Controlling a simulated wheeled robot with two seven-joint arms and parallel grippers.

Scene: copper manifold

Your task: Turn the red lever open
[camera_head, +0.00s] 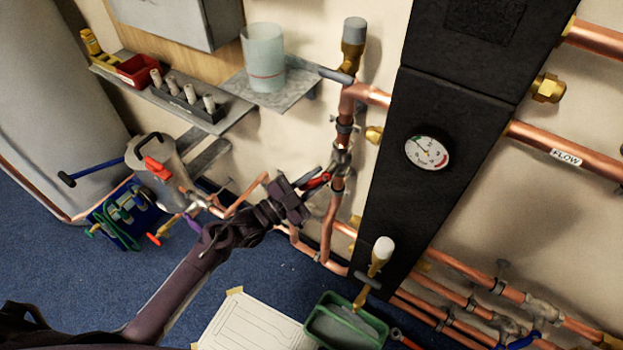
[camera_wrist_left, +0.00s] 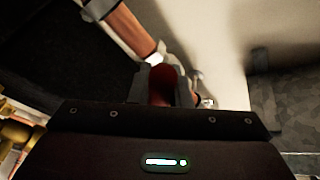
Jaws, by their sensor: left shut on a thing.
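The red lever (camera_head: 318,180) sits on a valve (camera_head: 341,160) on the vertical copper pipe (camera_head: 333,215), left of the black casing with the gauge. My left gripper (camera_head: 306,190) is at the lever, shut on it. In the left wrist view the red lever (camera_wrist_left: 162,84) stands between the fingers of my left gripper (camera_wrist_left: 162,90), with the copper pipe (camera_wrist_left: 130,30) just beyond. The gripper hides part of the lever. My right gripper does not show in either view.
The black casing (camera_head: 450,110) with a round gauge (camera_head: 427,152) stands right of the pipe. A grey shelf (camera_head: 285,92) with a clear beaker (camera_head: 263,58) is above. A green tray (camera_head: 345,325) and white paper (camera_head: 250,325) lie below. Blue-handled tools and a metal canister are at left.

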